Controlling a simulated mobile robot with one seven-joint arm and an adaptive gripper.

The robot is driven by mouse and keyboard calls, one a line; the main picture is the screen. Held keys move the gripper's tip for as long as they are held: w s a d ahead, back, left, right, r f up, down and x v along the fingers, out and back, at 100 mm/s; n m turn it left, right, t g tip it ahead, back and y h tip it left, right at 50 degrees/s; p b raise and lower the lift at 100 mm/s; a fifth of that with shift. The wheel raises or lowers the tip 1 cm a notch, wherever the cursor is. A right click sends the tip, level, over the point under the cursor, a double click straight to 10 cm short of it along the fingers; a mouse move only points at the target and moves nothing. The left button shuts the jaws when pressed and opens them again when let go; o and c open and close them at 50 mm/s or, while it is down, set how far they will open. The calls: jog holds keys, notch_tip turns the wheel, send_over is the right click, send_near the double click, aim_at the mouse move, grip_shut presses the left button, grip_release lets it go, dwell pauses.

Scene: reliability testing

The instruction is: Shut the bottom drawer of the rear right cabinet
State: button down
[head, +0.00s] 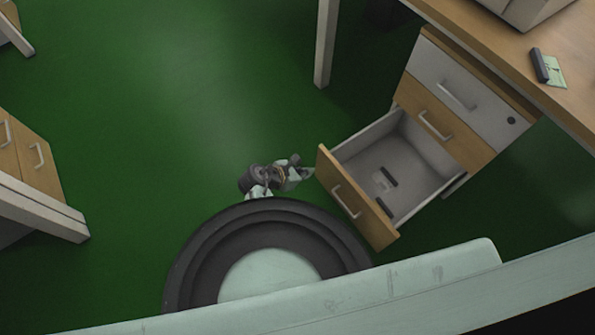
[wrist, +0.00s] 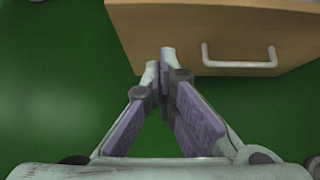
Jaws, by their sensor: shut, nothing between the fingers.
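The rear right cabinet (head: 467,90) has a white top drawer front and wooden fronts below. Its bottom drawer (head: 352,197) is pulled far out, with a small dark item (head: 387,177) and others lying inside. The drawer's wooden front also fills the top of the wrist view (wrist: 150,35), with its metal handle (wrist: 240,64) right of my fingers. My gripper (head: 311,172) is shut and empty, its fingertips close to the left end of the drawer front. I cannot tell whether they touch it.
A desk (head: 520,50) stands over the cabinet, its white leg (head: 326,45) behind the drawer. A phone-like object (head: 548,68) lies on the desk. Another wooden cabinet (head: 28,160) stands at the far left. The green floor left of the drawer is clear.

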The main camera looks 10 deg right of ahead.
aim_at(328, 164)
jog(key=d, duration=0.2)
jog(key=w+d+f, duration=0.2)
jog(key=d, duration=0.1)
jog(key=shift+w+d, duration=0.25)
jog(key=shift+d, duration=0.1)
jog(key=w+d+b, duration=0.3)
jog(key=w+d, duration=0.1)
jog(key=d, duration=0.7)
jog(key=w+d+b, duration=0.4)
jog(key=w+d, duration=0.1)
jog(key=d, duration=0.7)
jog(key=w+d+b, duration=0.4)
jog(key=w+d, duration=0.1)
jog(key=d, duration=0.6)
jog(key=shift+w+d+r, duration=0.15)
jog(key=shift+r, duration=0.05)
jog(key=shift+r, duration=0.1)
